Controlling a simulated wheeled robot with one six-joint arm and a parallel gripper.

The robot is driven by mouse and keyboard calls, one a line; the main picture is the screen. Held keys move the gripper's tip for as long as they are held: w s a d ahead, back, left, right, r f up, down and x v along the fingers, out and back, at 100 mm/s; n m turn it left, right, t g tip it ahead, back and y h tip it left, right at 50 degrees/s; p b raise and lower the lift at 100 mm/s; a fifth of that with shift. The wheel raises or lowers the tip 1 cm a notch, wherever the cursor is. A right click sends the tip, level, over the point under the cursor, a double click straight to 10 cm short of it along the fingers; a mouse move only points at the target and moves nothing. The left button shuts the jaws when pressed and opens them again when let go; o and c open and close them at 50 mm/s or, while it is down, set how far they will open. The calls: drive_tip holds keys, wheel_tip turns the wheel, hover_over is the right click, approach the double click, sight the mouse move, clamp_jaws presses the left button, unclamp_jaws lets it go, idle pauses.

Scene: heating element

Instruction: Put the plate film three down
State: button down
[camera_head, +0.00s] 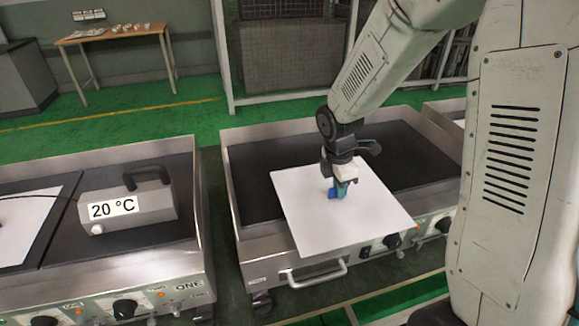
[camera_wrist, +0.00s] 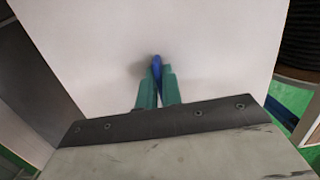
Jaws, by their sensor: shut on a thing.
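A white square plate film (camera_head: 318,208) is at the middle hot plate in the head view, with its near corner reaching over the front metal edge. It has a small blue handle (camera_head: 333,193) near its middle. My gripper (camera_head: 343,192) is shut on that handle from above. In the wrist view the two green fingers of my gripper (camera_wrist: 159,88) close around the blue handle (camera_wrist: 157,68), and the white film (camera_wrist: 100,45) fills most of the picture. I cannot tell whether the film touches the hot plate or hangs just above it.
The middle heating unit (camera_head: 240,165) has a dark top, a front handle (camera_head: 318,274) and knobs. The left unit carries a metal box reading 20 °C (camera_head: 130,207) and another white sheet (camera_head: 25,225). A wooden table (camera_head: 112,34) with small items stands far back.

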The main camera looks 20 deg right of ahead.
sight(296, 173)
drive_tip(key=w+a, duration=0.2)
drive_tip(key=w, duration=0.3)
drive_tip(key=w+a+f, duration=0.1)
drive_tip(key=w+a, duration=0.1)
drive_tip(key=w, duration=0.2)
drive_tip(key=w+a, duration=0.3)
drive_tip(key=w, duration=0.2)
drive_tip(key=shift+w+a+f, duration=0.1)
drive_tip(key=shift+w+f, duration=0.2)
drive_tip(key=shift+f, duration=1.7)
drive_tip(key=shift+f, duration=0.2)
drive_tip(key=c, duration=1.6)
unclamp_jaws()
drive_tip(key=shift+o, duration=0.2)
drive_tip(key=shift+r, duration=0.15)
